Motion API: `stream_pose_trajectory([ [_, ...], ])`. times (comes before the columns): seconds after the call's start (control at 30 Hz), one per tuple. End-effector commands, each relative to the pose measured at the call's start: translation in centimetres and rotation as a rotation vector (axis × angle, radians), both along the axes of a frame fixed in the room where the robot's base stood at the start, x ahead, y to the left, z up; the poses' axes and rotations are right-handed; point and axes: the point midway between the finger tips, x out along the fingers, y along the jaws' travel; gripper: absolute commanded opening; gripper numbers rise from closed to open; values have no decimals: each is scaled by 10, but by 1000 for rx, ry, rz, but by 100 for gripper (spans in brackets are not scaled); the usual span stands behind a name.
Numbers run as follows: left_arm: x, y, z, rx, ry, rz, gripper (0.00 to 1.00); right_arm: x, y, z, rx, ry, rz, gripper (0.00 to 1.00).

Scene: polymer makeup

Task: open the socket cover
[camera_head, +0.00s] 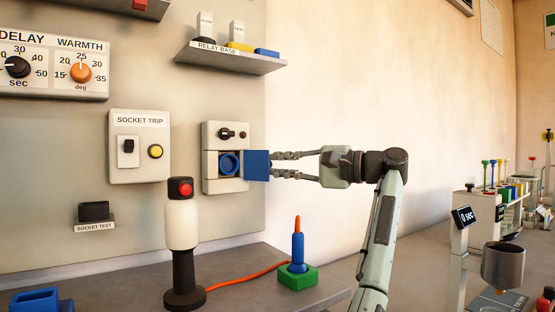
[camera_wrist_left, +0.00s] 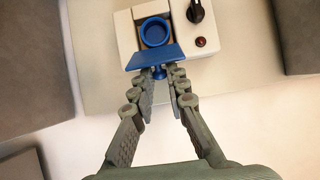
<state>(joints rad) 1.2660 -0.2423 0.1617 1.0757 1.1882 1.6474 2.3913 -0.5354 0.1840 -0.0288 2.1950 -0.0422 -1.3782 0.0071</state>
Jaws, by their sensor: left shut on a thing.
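The wall socket box (camera_head: 211,134) is white, with a black knob and a small dark red light above a round blue socket (camera_head: 229,164). Its blue square cover (camera_head: 257,165) stands swung out at the socket's right side, so the socket is uncovered. My left gripper (camera_head: 275,164) reaches in from the right, its fingers at the cover's outer face. In the left wrist view its fingertips (camera_wrist_left: 160,73) close around a small blue knob on the cover (camera_wrist_left: 152,57). The blue socket ring (camera_wrist_left: 155,32) shows just beyond the cover. My right gripper is in neither view.
A socket trip panel (camera_head: 139,175) is left of the box, and a shelf (camera_head: 232,63) juts out above. A white-and-black handled device with a red top (camera_head: 181,225) and a blue plug on a green block (camera_head: 298,276) stand on the bench below. Free air surrounds the gripper.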

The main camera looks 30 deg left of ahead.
Motion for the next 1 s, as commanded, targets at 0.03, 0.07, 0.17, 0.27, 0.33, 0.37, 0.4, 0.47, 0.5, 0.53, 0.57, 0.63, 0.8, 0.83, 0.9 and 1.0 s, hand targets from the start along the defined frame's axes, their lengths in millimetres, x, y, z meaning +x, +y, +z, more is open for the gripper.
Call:
stream_pose_trajectory([
  [0.03,1,0,1,0,0,6,0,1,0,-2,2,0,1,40],
  [0.07,1,0,1,0,0,9,0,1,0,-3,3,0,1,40],
  [0.17,2,0,0,1,1,15,0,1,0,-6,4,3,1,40],
  [0.27,2,0,0,1,0,16,0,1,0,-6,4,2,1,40],
  [0.33,2,0,0,0,0,16,0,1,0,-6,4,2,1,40],
  [0.37,2,0,0,0,0,16,0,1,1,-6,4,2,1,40],
  [0.4,2,0,0,0,0,16,0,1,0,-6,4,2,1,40],
  [0.47,2,0,0,0,0,16,0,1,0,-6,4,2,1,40],
  [0.5,2,0,0,0,0,16,17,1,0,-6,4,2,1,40],
  [0.53,2,0,0,0,0,16,21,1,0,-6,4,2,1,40],
  [0.57,2,0,0,0,0,15,24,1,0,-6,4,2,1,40],
  [0.63,2,0,0,0,0,15,33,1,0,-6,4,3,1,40],
  [0.8,1,0,0,0,0,16,35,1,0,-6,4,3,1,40],
  [0.83,1,0,0,0,0,16,35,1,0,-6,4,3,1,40],
  [0.9,1,0,0,0,0,16,35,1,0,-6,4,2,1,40],
  [1.0,2,-3,0,0,1,15,35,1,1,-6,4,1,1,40],
])
